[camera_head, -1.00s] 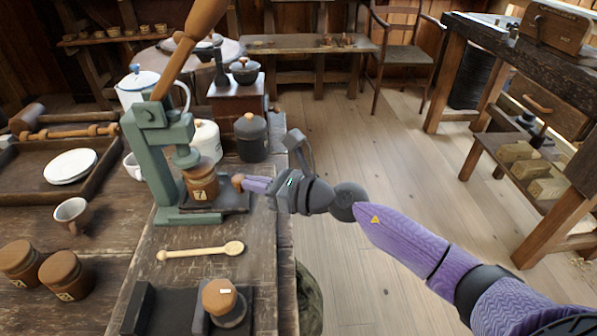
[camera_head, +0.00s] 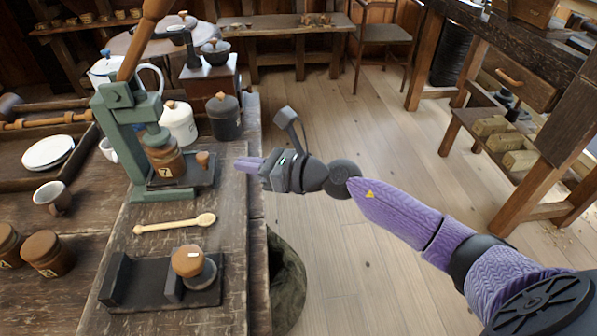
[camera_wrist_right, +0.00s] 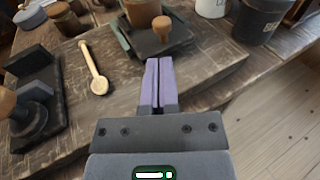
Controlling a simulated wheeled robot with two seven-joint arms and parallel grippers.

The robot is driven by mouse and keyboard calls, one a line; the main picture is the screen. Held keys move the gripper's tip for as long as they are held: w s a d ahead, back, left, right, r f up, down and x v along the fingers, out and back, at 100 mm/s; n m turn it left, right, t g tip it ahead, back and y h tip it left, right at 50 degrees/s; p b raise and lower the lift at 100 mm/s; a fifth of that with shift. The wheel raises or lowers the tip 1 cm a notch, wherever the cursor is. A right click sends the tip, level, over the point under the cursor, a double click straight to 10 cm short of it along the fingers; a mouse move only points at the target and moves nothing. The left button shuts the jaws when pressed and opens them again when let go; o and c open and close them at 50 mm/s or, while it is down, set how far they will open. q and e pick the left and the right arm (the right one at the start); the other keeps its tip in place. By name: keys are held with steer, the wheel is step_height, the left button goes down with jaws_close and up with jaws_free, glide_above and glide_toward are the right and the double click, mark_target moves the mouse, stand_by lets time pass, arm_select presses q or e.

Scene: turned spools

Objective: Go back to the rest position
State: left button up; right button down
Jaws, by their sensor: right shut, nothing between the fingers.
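My right gripper (camera_head: 246,164) is shut and empty, just past the right edge of the worktable in the head view. Its purple fingers lie pressed together in the right wrist view (camera_wrist_right: 157,82), pointing toward the green press. The press (camera_head: 128,125) stands on the table to the left of the fingertips, apart from them. A brown jar marked 7 (camera_head: 166,160) sits under the press. A small wooden knob (camera_head: 203,160) stands at the right side of the press base, close to the fingertips but clear of them. My left gripper is not in view.
A wooden spoon (camera_head: 175,224) lies on the table before the press. A dark stand with a wooden-topped tamper (camera_head: 188,262) is nearer. A dark canister (camera_head: 224,117) and a grinder (camera_head: 209,80) stand behind. Open floor (camera_head: 340,255) lies right of the table.

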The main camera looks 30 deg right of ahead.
steer(key=v, duration=0.7)
steer(key=s+d+f+m+g+h+p, duration=0.15)
steer(key=s+d+f+m+h, duration=0.35)
steer(key=f+m, duration=0.7)
steer(key=s+d+f+m+g+h+p, duration=0.1)
steer(key=s+d+f+m+h+p, duration=0.3)
steer(key=f+m, duration=0.8)
steer(key=s+a+f+m+g+h+p, duration=0.1)
steer(key=s+f+m+g, duration=0.3)
steer(key=s, duration=0.4)
steer(key=s+a+f+m+g+h, duration=0.1)
steer(key=s+f+m, duration=0.4)
steer(key=s, duration=0.4)
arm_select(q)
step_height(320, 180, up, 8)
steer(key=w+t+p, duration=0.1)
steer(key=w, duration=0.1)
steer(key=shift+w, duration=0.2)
arm_select(e)
steer(key=s+a+f+m+g, duration=0.1)
steer(key=s+a+m+g, duration=0.2)
steer(key=s, duration=0.6)
steer(key=s+a+f+m+g, duration=0.1)
steer(key=s+a+m+g, duration=0.2)
steer(key=s, duration=0.6)
steer(key=shift+m, duration=0.9)
